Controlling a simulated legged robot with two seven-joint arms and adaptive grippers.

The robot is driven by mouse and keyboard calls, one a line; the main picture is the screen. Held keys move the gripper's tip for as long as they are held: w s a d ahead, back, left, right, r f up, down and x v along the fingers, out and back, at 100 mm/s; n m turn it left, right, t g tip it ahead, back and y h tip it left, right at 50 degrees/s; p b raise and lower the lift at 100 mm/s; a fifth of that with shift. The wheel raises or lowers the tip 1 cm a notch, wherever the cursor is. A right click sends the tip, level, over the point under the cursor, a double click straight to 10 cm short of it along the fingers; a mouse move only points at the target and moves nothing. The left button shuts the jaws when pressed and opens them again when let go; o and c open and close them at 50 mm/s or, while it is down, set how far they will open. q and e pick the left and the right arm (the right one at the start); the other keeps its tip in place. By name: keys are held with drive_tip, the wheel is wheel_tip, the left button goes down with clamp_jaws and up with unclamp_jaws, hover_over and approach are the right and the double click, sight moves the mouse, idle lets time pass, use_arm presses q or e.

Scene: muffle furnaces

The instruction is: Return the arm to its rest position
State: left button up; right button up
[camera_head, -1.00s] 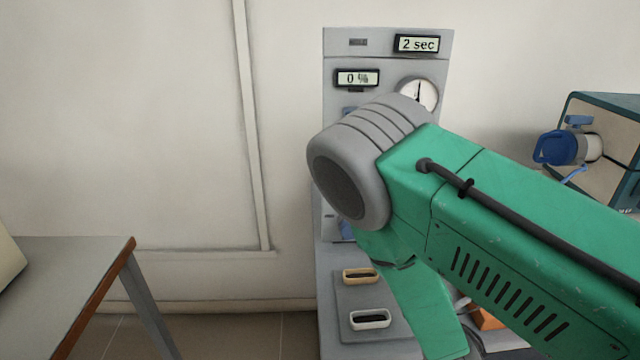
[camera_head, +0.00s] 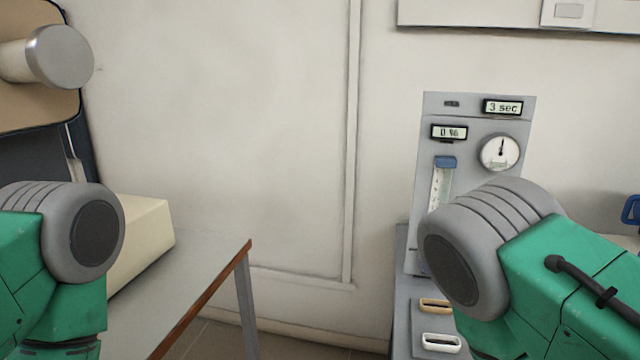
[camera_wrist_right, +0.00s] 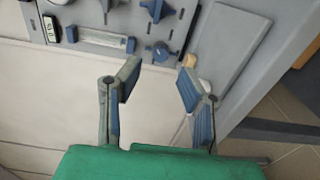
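My right arm comes in from the right in the head view, its green link and grey joint in front of the grey control panel (camera_head: 470,125); its gripper is out of that view. In the right wrist view my right gripper (camera_wrist_right: 158,78) is open, its two fingers apart with nothing between them. The panel shows in that view (camera_wrist_right: 75,42), tilted, behind the fingers. My left arm's grey joint and green link show at the left edge of the head view; the left gripper is not in view.
A table (camera_head: 200,285) with a brown edge stands at the left, with a cream box (camera_head: 142,240) on it. The panel's base carries a tan-rimmed tray (camera_head: 434,305) and a white-rimmed tray (camera_head: 441,342). A gap of floor lies between table and panel.

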drive_tip(key=s+f+m+g+y, duration=0.1)
drive_tip(key=s+f+m+g, duration=0.85)
drive_tip(key=s+f, duration=0.4)
drive_tip(key=s+a+f+m+g+y, duration=0.1)
drive_tip(key=s+a+f+m+g, duration=0.1)
drive_tip(key=s, duration=0.5)
drive_tip(key=s+a+f+m+g+y, duration=0.2)
drive_tip(key=s+f+m+g, duration=0.1)
drive_tip(key=s+g, duration=0.2)
drive_tip(key=shift+s+a+f, duration=0.2)
drive_tip(key=shift+s, duration=0.65)
drive_tip(key=shift+w, duration=0.15)
